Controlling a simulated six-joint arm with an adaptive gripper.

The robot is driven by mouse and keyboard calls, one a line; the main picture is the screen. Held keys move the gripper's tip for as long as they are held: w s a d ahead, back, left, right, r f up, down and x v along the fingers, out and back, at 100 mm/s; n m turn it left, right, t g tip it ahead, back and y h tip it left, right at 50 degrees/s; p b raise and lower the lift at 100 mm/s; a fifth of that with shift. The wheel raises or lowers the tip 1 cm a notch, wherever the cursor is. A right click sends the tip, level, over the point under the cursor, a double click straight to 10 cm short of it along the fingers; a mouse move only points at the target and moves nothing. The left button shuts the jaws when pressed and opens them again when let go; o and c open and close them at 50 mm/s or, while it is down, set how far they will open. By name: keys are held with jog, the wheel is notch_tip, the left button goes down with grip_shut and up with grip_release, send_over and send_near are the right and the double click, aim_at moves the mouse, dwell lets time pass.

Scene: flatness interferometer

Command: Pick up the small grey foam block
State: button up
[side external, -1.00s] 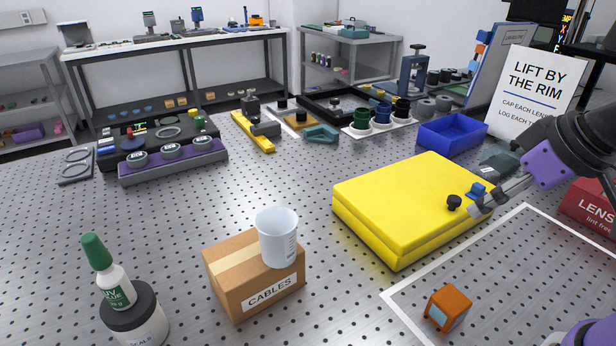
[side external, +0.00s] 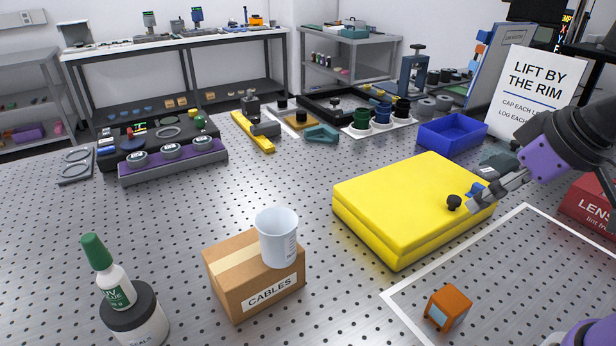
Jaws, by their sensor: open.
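I cannot make out a small grey foam block for certain in the side view. My gripper (side external: 480,198) comes in from the right, low over the right part of the thick yellow pad (side external: 400,205). It is open, and its fingertips are beside a small black knob-like piece (side external: 454,202) and a small blue piece (side external: 476,188) at the pad's right side. The gripper partly hides the blue piece. Whether the fingers touch anything is not clear. A dark grey item (side external: 497,158) shows behind the gripper, partly covered.
An orange block (side external: 448,308) lies inside the white outline in front. A cardboard box (side external: 225,272) carries a white cup (side external: 277,238). A blue tray (side external: 452,133), a sign (side external: 538,88) and a red box (side external: 590,205) stand near my arm.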

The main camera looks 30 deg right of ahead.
jog(key=w+d+r+m, duration=0.1)
jog(key=w+d, duration=0.6)
jog(key=m+g+h, duration=0.1)
send_near(489, 171)
jog(key=x, duration=1.1)
jog(key=shift+f, duration=0.2)
jog(key=c, duration=0.8)
